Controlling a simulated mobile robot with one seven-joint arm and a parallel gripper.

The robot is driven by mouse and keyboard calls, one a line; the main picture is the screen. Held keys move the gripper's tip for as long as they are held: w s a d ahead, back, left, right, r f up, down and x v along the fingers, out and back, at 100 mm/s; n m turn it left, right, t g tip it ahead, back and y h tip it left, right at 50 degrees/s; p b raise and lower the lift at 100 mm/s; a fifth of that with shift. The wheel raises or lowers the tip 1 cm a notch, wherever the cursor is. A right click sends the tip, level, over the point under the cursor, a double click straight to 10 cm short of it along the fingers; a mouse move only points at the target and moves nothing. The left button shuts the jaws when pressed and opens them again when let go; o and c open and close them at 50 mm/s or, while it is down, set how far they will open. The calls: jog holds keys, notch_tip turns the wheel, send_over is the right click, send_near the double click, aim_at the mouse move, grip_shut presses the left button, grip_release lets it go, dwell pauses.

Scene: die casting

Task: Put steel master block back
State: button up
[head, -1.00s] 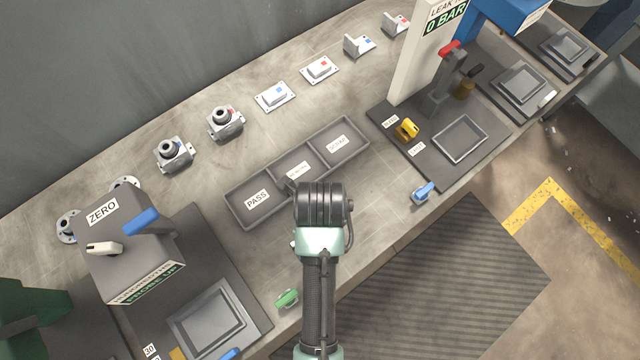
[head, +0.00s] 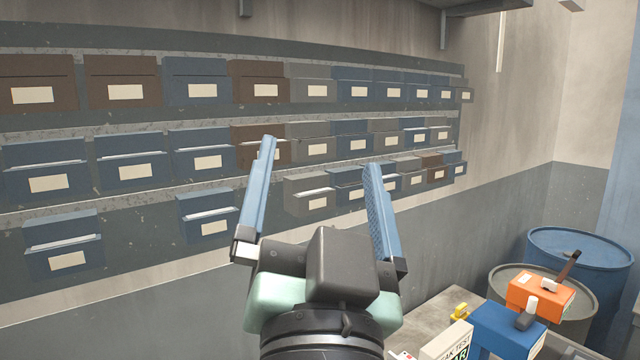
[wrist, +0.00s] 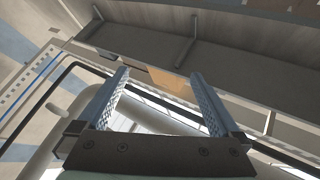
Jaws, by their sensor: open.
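My gripper (head: 320,155) is raised in front of the wall of bins in the head view. Its two blue fingers are spread wide with nothing between them. In the wrist view my gripper (wrist: 160,75) is also open and empty, facing up toward an overhead shelf. I cannot make out a steel master block in either current view.
Rows of blue, brown and grey label-fronted bins (head: 122,170) hang on the wall. At the lower right are a blue machine (head: 507,330), an orange box (head: 540,297) and a blue drum (head: 580,262). The wrist view shows a long grey overhead shelf (wrist: 240,62).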

jog(key=s+r+n+t, duration=0.3)
jog(key=s+r, duration=0.3)
jog(key=r, duration=0.2)
jog(key=shift+s+n+t, duration=0.3)
jog(key=shift+s+n, duration=0.05)
jog(key=shift+n, duration=0.05)
jog(key=shift+a, duration=0.1)
